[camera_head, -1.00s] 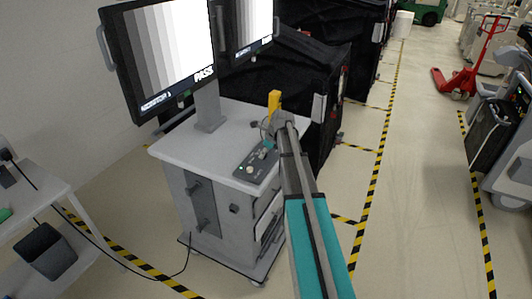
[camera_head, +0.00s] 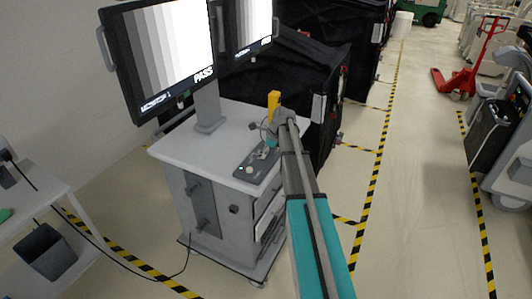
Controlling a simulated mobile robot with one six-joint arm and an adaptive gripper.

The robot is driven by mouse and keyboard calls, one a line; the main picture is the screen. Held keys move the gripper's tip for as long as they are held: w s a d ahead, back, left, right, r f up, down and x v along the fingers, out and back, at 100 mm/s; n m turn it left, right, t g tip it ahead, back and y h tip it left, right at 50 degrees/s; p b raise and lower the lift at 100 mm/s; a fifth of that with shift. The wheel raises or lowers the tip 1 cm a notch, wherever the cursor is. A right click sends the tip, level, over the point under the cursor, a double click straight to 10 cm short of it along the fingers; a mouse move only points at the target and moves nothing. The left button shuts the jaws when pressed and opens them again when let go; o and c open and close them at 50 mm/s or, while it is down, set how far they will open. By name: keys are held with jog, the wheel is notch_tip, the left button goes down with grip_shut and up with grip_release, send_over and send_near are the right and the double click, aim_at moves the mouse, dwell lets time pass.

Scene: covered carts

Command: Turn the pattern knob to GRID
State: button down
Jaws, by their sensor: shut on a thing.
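A dark control box (camera_head: 251,171) lies near the right front edge of the white cart top. Pale knobs show on it, and a small green light is at its near end. My gripper (camera_head: 266,149) reaches down over the far part of the box and is shut on a knob there; the arm hides most of that knob. Its label is too small to read. The left monitor (camera_head: 165,55) shows grey vertical bars and the word PASS. The right monitor (camera_head: 248,24) also shows grey bars.
The white cart (camera_head: 180,152) carries the monitors and has drawers on its right side. Black covered carts (camera_head: 290,75) stand close behind. A side table (camera_head: 30,205) and dark bin (camera_head: 45,252) are at left.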

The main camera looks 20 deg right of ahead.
jog(key=n+g, duration=0.1)
jog(key=n, duration=0.1)
jog(key=n+g, duration=0.1)
jog(key=n, duration=0.2)
jog(key=shift+w+n+y, duration=0.2)
jog(key=shift+n+y, duration=0.1)
jog(key=shift+y, duration=0.1)
jog(key=shift+c, duration=1.7)
grip_release()
